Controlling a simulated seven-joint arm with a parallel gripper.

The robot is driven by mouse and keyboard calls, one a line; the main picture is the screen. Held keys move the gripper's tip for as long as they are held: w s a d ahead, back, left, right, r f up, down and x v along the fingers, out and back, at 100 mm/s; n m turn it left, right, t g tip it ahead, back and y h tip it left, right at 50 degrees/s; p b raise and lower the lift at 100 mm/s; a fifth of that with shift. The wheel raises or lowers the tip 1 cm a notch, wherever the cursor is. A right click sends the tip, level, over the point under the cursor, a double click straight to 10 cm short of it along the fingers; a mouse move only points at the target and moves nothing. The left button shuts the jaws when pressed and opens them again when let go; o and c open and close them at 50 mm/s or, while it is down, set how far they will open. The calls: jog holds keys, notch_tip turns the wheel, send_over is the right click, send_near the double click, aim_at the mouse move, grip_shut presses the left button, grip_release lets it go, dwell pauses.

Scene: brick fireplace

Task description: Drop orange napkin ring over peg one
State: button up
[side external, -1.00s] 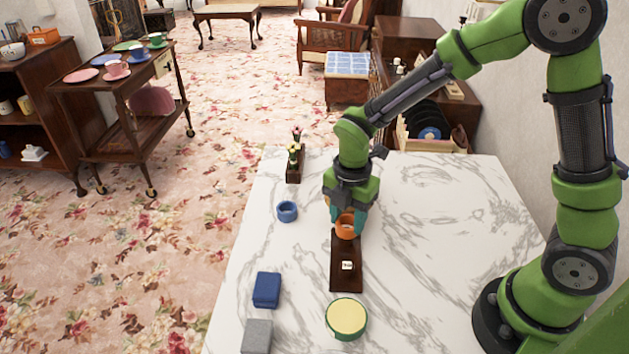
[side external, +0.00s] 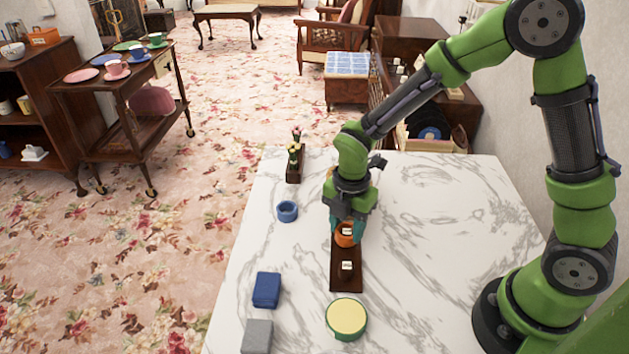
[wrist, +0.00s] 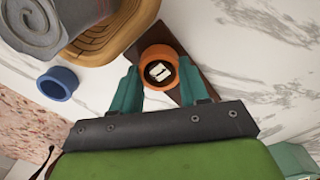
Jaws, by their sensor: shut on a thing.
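The orange napkin ring (side external: 344,241) is held between the fingertips of my gripper (side external: 346,229), over the far end of a dark peg board (side external: 346,281). In the wrist view, the fingers (wrist: 158,73) are on either side of the ring (wrist: 157,51). A white label on a dark top, apparently a peg top, shows inside the ring's opening; its text is unreadable. How far down the ring is cannot be told. A second white-labelled peg (side external: 347,265) stands nearer on the board, bare.
A blue ring (side external: 287,211) lies left of the board. A blue box (side external: 267,289), a grey block (side external: 257,336) and a round yellow-topped tin (side external: 346,318) are nearer. A flower planter (side external: 295,165) stands at the back. A rolled grey cloth (wrist: 40,25) and wooden tray (wrist: 118,35) show in the wrist view. The table's right is clear.

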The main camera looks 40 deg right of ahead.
aim_at(347, 231)
jog(key=shift+f, duration=0.2)
jog(key=o, duration=1.1)
notch_tip(347, 231, up, 17)
jog(key=shift+f, duration=0.1)
